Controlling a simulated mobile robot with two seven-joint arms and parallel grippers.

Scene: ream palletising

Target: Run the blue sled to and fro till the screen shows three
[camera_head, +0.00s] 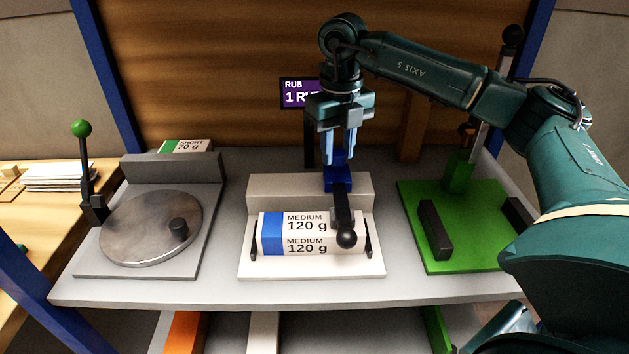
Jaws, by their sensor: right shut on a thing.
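The blue sled (338,183) sits on the raised back block of the white middle station. My right gripper (340,158) points down from above, with its fingers shut on the sled's upper part. A dark bar with a round ball end (346,239) reaches forward from the sled over the ream (290,234), whose white wrapper has a blue end and reads "MEDIUM 120 g". I cannot tell whether the ball touches it. The purple screen (293,92) behind reads "RUB" and "1 RU…"; my gripper hides its right part. My left gripper is not in view.
A round metal turntable (140,235) with a knob and a green-topped lever stands left, with a "SHORT 70 g" ream (186,146) behind it. A green station (465,210) with black blocks stands right. The grey bench front (200,291) is clear.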

